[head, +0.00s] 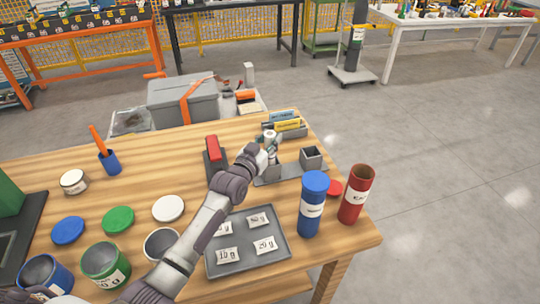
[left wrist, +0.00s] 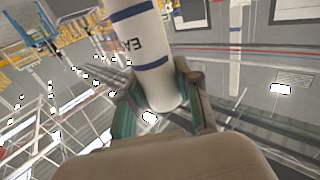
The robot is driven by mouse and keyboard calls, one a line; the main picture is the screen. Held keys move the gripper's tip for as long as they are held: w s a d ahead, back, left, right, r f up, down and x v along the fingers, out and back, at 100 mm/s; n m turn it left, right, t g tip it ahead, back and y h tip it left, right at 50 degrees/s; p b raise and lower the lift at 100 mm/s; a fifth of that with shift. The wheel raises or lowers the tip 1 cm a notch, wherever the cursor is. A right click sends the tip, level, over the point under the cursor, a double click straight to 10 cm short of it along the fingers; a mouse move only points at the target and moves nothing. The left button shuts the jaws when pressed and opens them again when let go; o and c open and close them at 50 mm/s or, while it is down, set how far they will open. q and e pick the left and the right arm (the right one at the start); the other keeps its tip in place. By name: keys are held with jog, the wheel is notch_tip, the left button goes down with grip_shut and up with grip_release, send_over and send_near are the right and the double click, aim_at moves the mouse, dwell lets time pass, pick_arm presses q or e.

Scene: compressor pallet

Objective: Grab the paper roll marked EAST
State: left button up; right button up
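The paper roll (left wrist: 145,55) is a white cylinder with dark blue bands. Its printed letters begin "EA"; the rest is turned out of sight. In the left wrist view its lower end sits between the two teal-edged fingers of my left gripper (left wrist: 163,100), which is shut on it. In the head view my left gripper (head: 268,141) is above the far right part of the wooden table, over the grey holder. There the roll is mostly hidden and hard to make out. My right gripper is not in view.
A blue lidded tube (head: 312,212) and an open red tube (head: 354,200) with a label starting with E stand at the table's right. A grey tray (head: 278,268) with label cards lies in front. Grey square cups (head: 311,158) and a red-topped tool (head: 212,148) are near my gripper.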

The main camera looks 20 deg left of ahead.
pick_arm(q)
grip_shut()
jog(key=shift+r, duration=0.1)
notch_tip(320, 180, up, 10)
jog(key=shift+f, duration=0.1)
dwell(1.0)
